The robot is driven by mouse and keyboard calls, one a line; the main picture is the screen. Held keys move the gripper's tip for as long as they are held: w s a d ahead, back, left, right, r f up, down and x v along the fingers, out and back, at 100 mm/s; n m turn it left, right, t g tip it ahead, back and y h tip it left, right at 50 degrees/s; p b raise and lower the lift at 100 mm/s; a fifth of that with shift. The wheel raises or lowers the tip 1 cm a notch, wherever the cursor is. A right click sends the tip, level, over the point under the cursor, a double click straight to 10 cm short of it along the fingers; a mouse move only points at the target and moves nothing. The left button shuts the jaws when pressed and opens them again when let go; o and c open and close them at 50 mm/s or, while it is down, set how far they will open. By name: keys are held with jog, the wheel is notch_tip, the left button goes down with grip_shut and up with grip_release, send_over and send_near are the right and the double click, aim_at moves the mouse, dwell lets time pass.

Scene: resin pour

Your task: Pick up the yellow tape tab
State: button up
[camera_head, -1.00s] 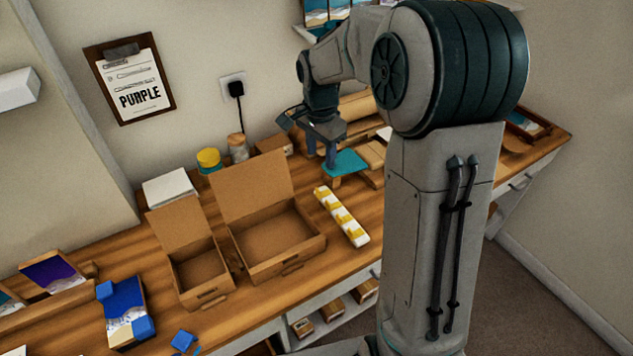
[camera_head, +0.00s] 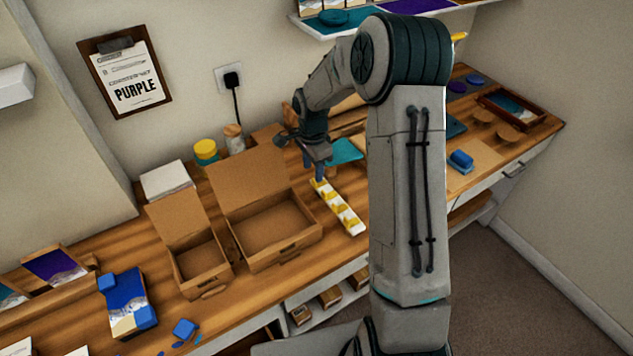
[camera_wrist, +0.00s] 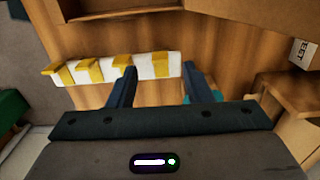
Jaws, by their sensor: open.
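The yellow tape tabs sit in a row on a white strip (camera_head: 349,219) on the wooden bench, right of the larger open cardboard box. In the wrist view several yellow tabs cross the white strip (camera_wrist: 112,69). My gripper (camera_wrist: 157,71) is open and points down over the strip's far end. One yellow tab (camera_wrist: 160,65) shows between its two blue fingers. In the head view my gripper (camera_head: 320,173) is at that far end, partly hiding it. I cannot tell whether the fingers touch the tab or the strip.
The larger open box (camera_head: 272,255) stands just left of the strip, and a smaller open box (camera_head: 205,285) is further left. A teal piece (camera_head: 345,151) lies behind my gripper. A yellow-lidded jar (camera_head: 206,152) stands near the wall. Bare bench lies around the strip's near end.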

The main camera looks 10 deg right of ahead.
jog(key=shift+d+f+p, duration=0.1)
jog(key=shift+f+p, duration=0.65)
jog(key=shift+f, duration=1.65)
jog(key=c, duration=0.9)
